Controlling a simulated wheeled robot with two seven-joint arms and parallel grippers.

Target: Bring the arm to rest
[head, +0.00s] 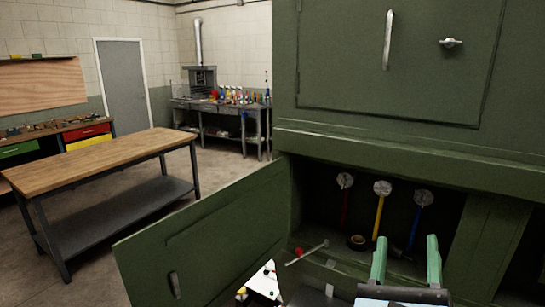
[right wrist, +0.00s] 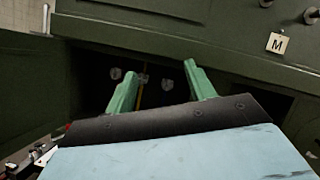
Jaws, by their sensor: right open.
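My right gripper (head: 406,258) is at the lower right of the head view, in front of the open compartment of a green cabinet (head: 395,153). Its two green fingers stand apart with nothing between them. In the right wrist view the open gripper (right wrist: 160,84) points towards the dark compartment, with its fingers clear of the hanging tools. Whether the fingertips are past the cabinet's front edge I cannot tell. My left gripper is in neither view.
The green cabinet door (head: 215,245) stands open to the left. Red, yellow (head: 379,215) and blue (head: 415,222) handled tools hang inside; a dark roll (head: 357,241) lies below. A wooden-topped workbench (head: 105,158) stands left, with clear floor around it.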

